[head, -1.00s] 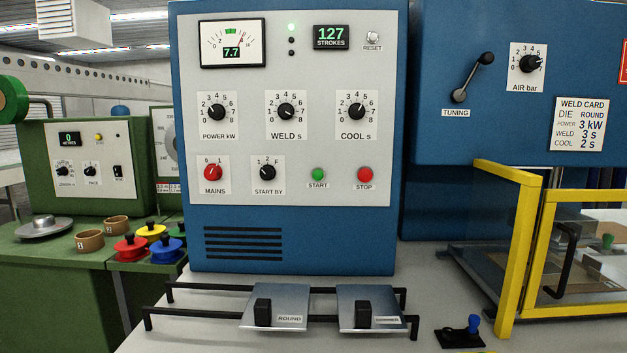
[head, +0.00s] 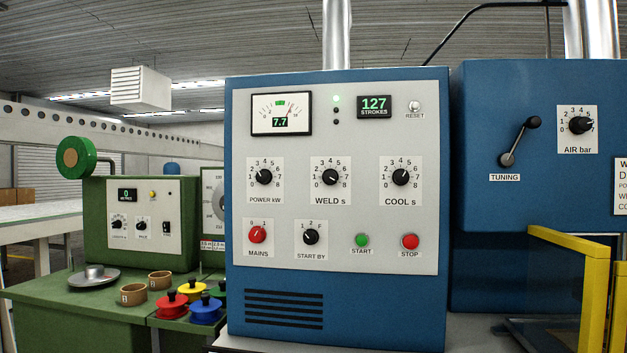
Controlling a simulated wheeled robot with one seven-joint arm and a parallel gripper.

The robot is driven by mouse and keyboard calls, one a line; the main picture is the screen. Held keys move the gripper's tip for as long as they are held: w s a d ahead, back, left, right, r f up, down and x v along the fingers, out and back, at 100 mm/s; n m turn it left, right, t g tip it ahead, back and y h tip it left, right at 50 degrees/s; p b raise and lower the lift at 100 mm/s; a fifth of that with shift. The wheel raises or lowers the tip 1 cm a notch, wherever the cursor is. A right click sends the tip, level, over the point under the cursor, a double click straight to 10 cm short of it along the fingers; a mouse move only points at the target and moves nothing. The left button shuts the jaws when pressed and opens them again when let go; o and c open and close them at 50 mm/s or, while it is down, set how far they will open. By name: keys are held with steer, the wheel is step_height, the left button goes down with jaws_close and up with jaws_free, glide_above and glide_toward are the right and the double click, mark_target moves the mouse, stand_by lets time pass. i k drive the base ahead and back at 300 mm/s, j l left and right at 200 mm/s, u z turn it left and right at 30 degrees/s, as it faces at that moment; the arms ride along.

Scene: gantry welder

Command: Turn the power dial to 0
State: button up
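The power dial (head: 264,177) is a round black knob on a white scale plate marked 0 to 8 and labelled POWER kW. It sits at the left of the upper dial row on the blue welder's grey panel (head: 345,216). Its pointer looks turned up and to the left, around 3, but it is too small to read exactly. Nothing covers the dial. My gripper is not in view.
The WELD dial (head: 330,177) and COOL dial (head: 400,177) share its row. Below are the red MAINS knob (head: 258,235), START BY knob (head: 311,237), green START button (head: 362,240) and red STOP button (head: 410,241). A yellow guard frame (head: 594,290) stands at right.

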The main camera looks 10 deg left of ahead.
mark_target(264, 176)
steer(key=j, duration=0.65)
steer(key=j+u, duration=0.1)
steer(key=j, duration=0.55)
steer(key=i+j+u, duration=0.1)
steer(key=j, duration=1.15)
steer(key=i+j+u, duration=0.1)
steer(key=j, duration=0.55)
